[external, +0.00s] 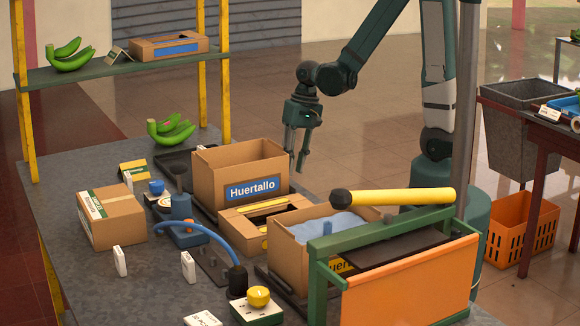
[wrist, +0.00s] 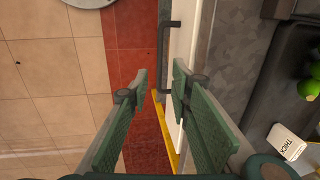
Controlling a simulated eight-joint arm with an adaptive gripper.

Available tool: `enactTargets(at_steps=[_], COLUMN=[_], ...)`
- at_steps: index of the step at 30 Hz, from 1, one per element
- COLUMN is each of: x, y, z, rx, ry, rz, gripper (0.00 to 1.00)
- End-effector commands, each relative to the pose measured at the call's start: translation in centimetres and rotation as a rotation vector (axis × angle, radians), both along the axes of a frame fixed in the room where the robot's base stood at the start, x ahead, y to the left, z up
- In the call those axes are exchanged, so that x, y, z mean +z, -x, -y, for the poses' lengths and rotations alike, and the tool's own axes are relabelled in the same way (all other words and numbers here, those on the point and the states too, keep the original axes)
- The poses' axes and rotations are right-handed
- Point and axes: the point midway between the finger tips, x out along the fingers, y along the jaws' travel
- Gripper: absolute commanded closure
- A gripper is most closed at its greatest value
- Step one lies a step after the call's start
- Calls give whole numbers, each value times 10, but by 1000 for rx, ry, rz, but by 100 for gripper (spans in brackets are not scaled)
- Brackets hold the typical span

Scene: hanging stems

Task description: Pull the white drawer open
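The white drawer (wrist: 184,42) shows in the wrist view as a narrow pale front along the edge of the grey tabletop. Its dark bar handle (wrist: 163,62) stands out on the left side of that front. My gripper (wrist: 161,82) is open and empty, with its fingers pointing toward the lower part of the handle, one finger on each side of the handle's line. I cannot tell how far the fingertips are from it. In the external view my gripper (external: 297,162) points down beyond the tall cardboard box. The drawer is hidden there.
The grey table (external: 75,215) holds the Huertallo box (external: 220,185), more cartons, and a yellow bar (external: 395,196) over an orange-fronted stand (external: 410,285). A dark tray (wrist: 275,90) lies on the tabletop right of the drawer. Open floor (wrist: 50,75) lies left of the handle.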

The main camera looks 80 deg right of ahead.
Motion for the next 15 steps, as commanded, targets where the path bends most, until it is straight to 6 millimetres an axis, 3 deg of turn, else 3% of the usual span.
enactTargets(at_steps=[15], x=[-13], y=[-2], z=[-2], rx=[0], ry=[0], rz=[0], gripper=[78])
